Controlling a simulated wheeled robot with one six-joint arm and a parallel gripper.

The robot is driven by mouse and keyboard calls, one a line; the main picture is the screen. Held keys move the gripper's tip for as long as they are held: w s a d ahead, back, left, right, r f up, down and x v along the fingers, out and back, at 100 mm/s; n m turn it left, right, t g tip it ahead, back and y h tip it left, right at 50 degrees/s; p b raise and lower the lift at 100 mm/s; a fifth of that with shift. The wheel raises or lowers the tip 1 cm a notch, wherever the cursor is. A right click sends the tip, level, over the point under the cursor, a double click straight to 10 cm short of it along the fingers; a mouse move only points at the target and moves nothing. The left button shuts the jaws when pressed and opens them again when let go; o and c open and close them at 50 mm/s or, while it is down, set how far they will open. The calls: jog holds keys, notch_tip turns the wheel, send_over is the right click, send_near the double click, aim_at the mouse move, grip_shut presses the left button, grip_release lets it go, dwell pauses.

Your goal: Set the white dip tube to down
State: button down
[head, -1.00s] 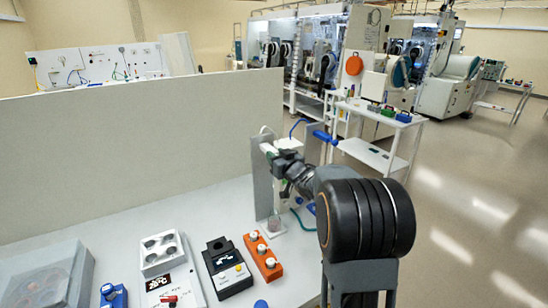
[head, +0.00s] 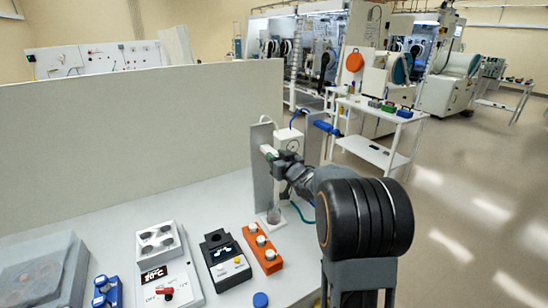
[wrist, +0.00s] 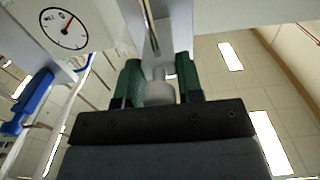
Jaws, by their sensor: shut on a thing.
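My gripper (head: 270,154) is in front of a grey upright panel stand at the back of the bench. In the wrist view its green-padded fingers (wrist: 162,84) are shut on a pale grey-white piece, the white dip tube's handle (wrist: 159,94). A thin metallic rod (wrist: 151,32) shows above the fingers. In the head view a small white end (head: 266,149) shows at the fingertips. A small clear vessel (head: 273,216) stands on a white base below the gripper. Most of the tube is hidden, so its lower end cannot be made out.
A white gauge box (head: 289,141) stands just behind the gripper; its dial (wrist: 67,30) fills the wrist view's upper left. A blue handle (head: 327,128) sticks out at right. An orange box (head: 262,250) and a black device (head: 227,262) stand in front.

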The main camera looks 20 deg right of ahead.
notch_tip(320, 180, down, 16)
jog(key=b, duration=1.2)
jog(key=c, duration=0.9)
grip_release()
jog(key=shift+r, duration=0.1)
jog(key=s+d, duration=0.1)
jog(key=s, duration=1.2)
jog(key=shift+s+d+b, duration=0.25)
jog(key=shift+s+b, duration=0.1)
jog(key=shift+b, duration=0.1)
